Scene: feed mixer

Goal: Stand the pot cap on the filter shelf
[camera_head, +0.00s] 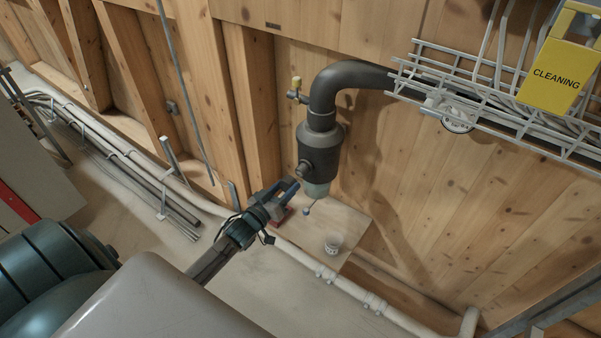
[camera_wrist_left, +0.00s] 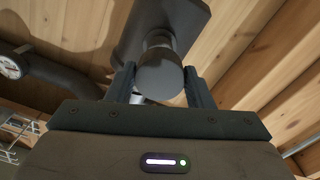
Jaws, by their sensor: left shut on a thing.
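Whether the cap is loose cannot be told. A wooden shelf (camera_head: 310,228) lies below the pot. My right gripper is not in view.
A wire rack (camera_head: 480,85) with a yellow CLEANING box (camera_head: 556,76) and a gauge (camera_head: 457,125) are at upper right.

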